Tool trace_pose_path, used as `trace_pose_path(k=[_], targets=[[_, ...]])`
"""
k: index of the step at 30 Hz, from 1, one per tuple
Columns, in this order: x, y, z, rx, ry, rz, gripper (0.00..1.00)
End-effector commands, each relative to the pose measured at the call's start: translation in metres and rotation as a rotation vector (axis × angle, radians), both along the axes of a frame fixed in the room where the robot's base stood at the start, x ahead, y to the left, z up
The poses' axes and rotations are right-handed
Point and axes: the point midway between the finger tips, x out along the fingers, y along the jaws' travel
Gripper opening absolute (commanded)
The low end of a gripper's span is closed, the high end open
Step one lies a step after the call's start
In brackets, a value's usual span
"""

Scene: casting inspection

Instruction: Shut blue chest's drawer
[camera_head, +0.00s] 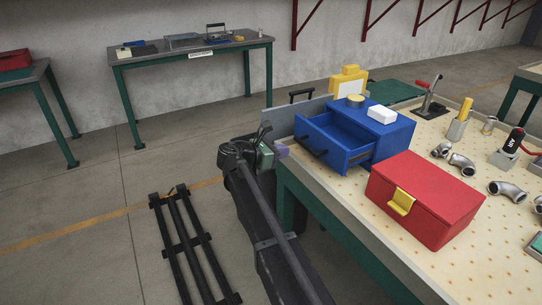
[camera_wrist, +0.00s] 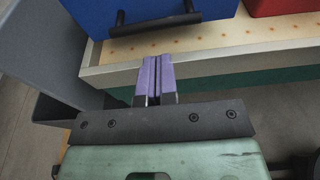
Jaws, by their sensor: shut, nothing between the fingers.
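The blue chest (camera_head: 392,137) stands on the pegboard-topped bench in the head view. Its blue drawer (camera_head: 325,153) is pulled out toward the bench's left edge, and its inside shows empty. The drawer's black handle (camera_head: 312,146) is on its front; in the wrist view the handle (camera_wrist: 155,23) crosses the blue drawer front (camera_wrist: 160,10) at the top. My gripper (camera_head: 282,151) has purple fingers that are shut and empty. In the wrist view the fingers (camera_wrist: 158,60) point toward the drawer front over the bench edge, a gap short of the handle.
A red chest (camera_head: 425,200) with a yellow latch sits in front of the blue chest. A grey panel (camera_head: 283,121) stands at the bench's left end. Pipe elbows (camera_head: 462,164) lie to the right.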

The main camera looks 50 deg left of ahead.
Motion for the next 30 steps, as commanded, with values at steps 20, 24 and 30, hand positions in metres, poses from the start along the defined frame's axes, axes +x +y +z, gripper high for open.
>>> trace_pose_path(k=[20, 24, 30], targets=[[0.067, -0.016, -0.016, 0.001, 0.001, 0.0, 0.0], [0.069, -0.017, -0.016, 0.001, 0.001, -0.001, 0.0], [0.102, -0.025, -0.016, 0.001, 0.001, -0.003, 0.0]])
